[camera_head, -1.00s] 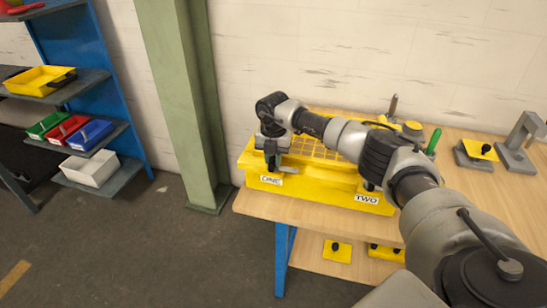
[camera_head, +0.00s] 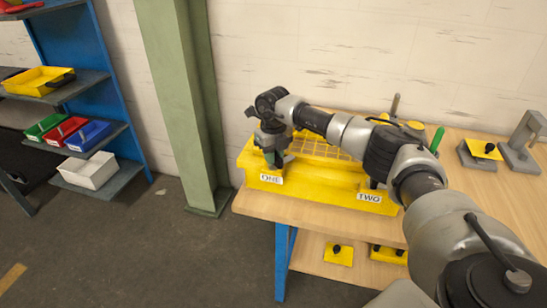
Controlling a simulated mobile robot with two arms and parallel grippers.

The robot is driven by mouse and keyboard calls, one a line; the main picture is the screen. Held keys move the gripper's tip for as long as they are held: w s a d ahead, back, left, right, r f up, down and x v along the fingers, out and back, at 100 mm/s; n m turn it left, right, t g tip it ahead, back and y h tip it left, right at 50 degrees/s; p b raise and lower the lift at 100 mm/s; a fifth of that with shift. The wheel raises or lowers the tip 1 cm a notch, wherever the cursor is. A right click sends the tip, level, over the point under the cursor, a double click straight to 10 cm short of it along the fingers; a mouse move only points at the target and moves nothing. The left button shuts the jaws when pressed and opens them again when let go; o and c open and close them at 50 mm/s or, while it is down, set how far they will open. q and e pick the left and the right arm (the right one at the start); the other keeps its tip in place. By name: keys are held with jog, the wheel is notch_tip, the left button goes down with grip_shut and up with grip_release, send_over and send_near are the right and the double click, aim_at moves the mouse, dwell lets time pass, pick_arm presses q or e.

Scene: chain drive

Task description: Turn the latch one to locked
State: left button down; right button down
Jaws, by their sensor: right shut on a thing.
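A yellow guard box (camera_head: 320,182) with a mesh top stands on the wooden bench. Its front carries a label ONE (camera_head: 271,179) at the left and a label TWO (camera_head: 369,197) at the right. My right gripper (camera_head: 273,160) points down just above the ONE label and is shut on latch one, which its fingers mostly hide. I cannot tell the latch's angle. Latch two (camera_head: 372,183) is partly visible above the TWO label, beside my right arm. My left gripper is out of view.
Grey fixtures (camera_head: 518,145) and a green-handled tool (camera_head: 437,139) are on the bench at the right. Yellow pieces (camera_head: 338,253) lie on the lower shelf. A green column (camera_head: 183,105) stands left of the bench. A blue rack (camera_head: 120,90) holds coloured bins. Floor between them is clear.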

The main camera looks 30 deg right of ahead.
jog(key=n+b, duration=0.1)
jog(key=n, duration=0.2)
jog(key=shift+n, duration=0.3)
jog(key=shift+r+n+b, duration=0.1)
jog(key=shift+n+b, duration=0.25)
jog(key=shift+n, duration=1.55)
jog(key=c, duration=1)
grip_release()
jog(key=shift+c, duration=0.2)
notch_tip(320, 180, up, 11)
jog(key=b, duration=0.1)
jog(key=shift+b, duration=0.3)
jog(key=shift+f, duration=0.2)
